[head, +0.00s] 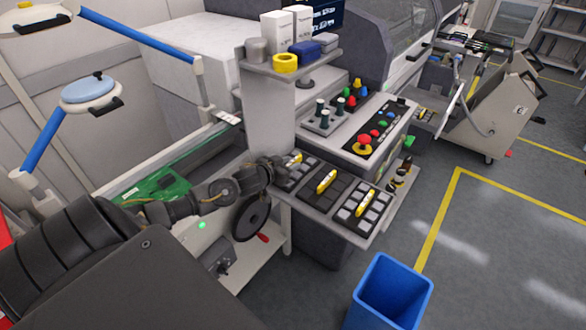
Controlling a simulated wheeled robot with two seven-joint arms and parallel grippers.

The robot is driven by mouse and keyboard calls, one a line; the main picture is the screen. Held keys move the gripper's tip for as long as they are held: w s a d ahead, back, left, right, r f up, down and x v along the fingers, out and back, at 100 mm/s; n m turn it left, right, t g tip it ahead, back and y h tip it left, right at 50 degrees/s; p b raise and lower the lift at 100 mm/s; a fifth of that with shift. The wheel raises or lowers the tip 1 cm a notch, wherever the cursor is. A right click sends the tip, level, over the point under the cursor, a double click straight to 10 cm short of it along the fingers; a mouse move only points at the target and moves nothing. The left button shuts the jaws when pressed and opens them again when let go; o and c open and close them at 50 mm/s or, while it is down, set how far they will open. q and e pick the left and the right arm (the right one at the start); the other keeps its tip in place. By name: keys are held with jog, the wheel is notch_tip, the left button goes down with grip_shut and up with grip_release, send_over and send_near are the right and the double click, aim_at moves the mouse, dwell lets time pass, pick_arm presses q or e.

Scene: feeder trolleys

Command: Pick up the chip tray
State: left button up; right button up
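Three black chip trays, each with a yellow handle, lie side by side on a light shelf. The left tray (306,172) is partly hidden by my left gripper. The middle tray (342,199) looks dark and mostly empty. The right tray (376,206) has several grey squares in its compartments. My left gripper (284,163) is at the left tray, close to that tray's yellow handle (294,158). The fingers are small and dark, so I cannot tell whether they are shut on the handle. My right gripper is not in view.
A control panel (384,122) with a red button stands behind the trays. A blue bin (390,290) stands on the floor in front. A green circuit board (155,188) lies in the machine at left, beneath my arm. Open floor lies to the right.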

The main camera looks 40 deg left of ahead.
pick_arm(q)
grip_shut()
jog(key=shift+r, duration=0.15)
jog(key=shift+r, duration=0.15)
jog(key=r, duration=0.2)
jog(key=r+b, duration=0.1)
jog(key=shift+s+d+r, duration=0.15)
jog(key=shift+s+d, duration=0.05)
jog(key=shift+d, duration=0.1)
jog(key=s+d+r, duration=0.7)
jog(key=d+r, duration=0.2)
jog(key=d, duration=0.2)
jog(key=shift+r+b, duration=0.15)
jog(key=shift+b, duration=0.3)
jog(key=shift+d, duration=0.15)
